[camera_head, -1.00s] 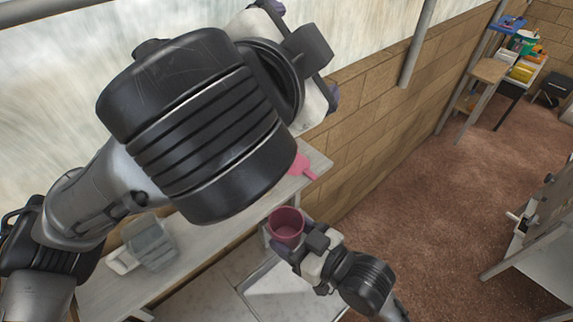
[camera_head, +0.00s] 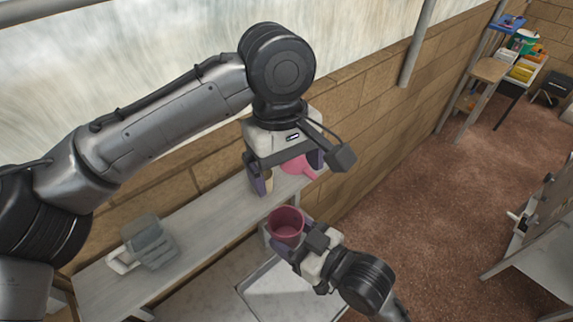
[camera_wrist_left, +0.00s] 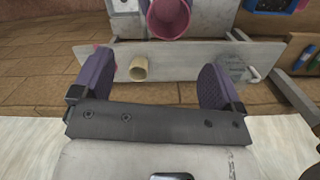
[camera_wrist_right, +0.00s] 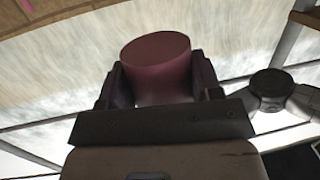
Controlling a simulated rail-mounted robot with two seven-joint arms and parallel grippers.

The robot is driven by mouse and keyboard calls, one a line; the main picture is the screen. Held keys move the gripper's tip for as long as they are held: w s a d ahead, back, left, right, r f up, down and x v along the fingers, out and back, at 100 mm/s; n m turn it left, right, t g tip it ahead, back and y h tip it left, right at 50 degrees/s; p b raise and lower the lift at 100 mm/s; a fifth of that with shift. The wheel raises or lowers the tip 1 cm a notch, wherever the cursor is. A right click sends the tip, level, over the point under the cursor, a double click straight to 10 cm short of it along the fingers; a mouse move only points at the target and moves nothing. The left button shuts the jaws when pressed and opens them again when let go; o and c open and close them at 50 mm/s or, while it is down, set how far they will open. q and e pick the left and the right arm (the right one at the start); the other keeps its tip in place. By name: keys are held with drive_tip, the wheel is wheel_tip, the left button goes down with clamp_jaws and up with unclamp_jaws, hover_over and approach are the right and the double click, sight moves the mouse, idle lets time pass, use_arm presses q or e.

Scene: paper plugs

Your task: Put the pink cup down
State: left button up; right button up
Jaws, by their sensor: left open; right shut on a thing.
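The pink cup (camera_head: 287,222) is upright in my right gripper (camera_head: 298,242), in front of the shelf's right end in the head view. My right gripper is shut on its side. The right wrist view shows the cup (camera_wrist_right: 157,62) between both fingers. The left wrist view shows the cup (camera_wrist_left: 168,18) at the top, beyond the shelf. My left gripper (camera_head: 290,174) is open and empty above the shelf's right end, fingers pointing down. In the left wrist view a small beige tube (camera_wrist_left: 138,68) stands between its fingers' lines, apart from them.
The narrow shelf (camera_head: 208,212) runs along the brick wall. The shelf's middle is clear. A pale tray-like surface (camera_head: 290,290) lies below.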

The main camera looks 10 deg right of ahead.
sight(294, 216)
use_arm(q)
drive_tip(key=f+n, duration=0.1)
drive_tip(key=f, duration=0.7)
drive_tip(key=s+f+n, duration=0.1)
drive_tip(key=f, duration=0.3)
drive_tip(key=shift+s+d+n, duration=0.1)
drive_tip(key=shift+d+n, duration=0.2)
drive_tip(key=shift+d, duration=0.05)
drive_tip(key=shift+d, duration=0.1)
drive_tip(key=c, duration=0.8)
drive_tip(key=shift+o, duration=0.4)
